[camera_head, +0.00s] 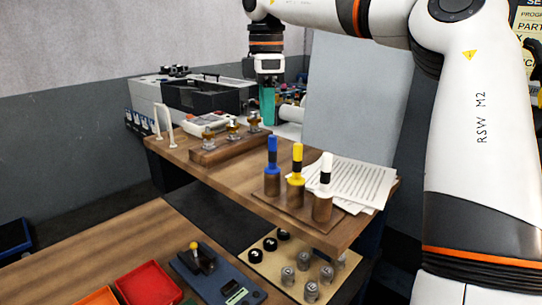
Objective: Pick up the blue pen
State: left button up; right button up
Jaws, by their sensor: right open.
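The blue pen (272,150) stands upright in a round wooden holder, leftmost of three on a wooden base on the raised wooden shelf. A yellow pen (297,157) and a white pen (326,168) stand upright in like holders to its right. My right gripper (268,115), with teal fingers, hangs pointing down above the blue pen in the picture, apart from it. It looks farther back than the pen, though the exact depth is hard to tell. The gap between its fingers is hard to see, and nothing shows held in it. My left gripper is not in view.
Printed papers (350,183) lie right of the pens. A wooden block (229,145) with several brass-coloured fittings stands farther left, near a grey-white device (207,123). A grey panel (347,95) rises behind. Below are a red tray (148,285), a joystick box (215,275) and metal weights (303,262).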

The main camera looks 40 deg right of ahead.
aim_at(272, 168)
jog(key=f, duration=0.2)
jog(key=s+a+f, duration=0.1)
jog(key=f, duration=0.1)
jog(key=shift+s, duration=0.1)
jog(key=shift+w+d+f+p, duration=0.4)
jog(key=shift+d+f, duration=0.15)
jog(key=shift+f, duration=0.2)
jog(key=shift+s+d+f+p, duration=0.1)
jog(key=shift+s+f+p, duration=0.05)
jog(key=shift+f+p, duration=0.25)
jog(key=shift+s+d+f+p, duration=0.15)
jog(key=shift+f+p, duration=0.1)
jog(key=shift+f, duration=0.25)
notch_tip(272, 168, down, 2)
jog(key=shift+s+a+f, duration=0.1)
jog(key=shift+s, duration=0.05)
jog(key=shift+f+p, duration=0.3)
jog(key=shift+f, duration=0.15)
jog(key=c, duration=0.4)
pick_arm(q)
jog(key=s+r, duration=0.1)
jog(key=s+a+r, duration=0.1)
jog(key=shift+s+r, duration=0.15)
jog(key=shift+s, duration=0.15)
pick_arm(e)
grip_shut()
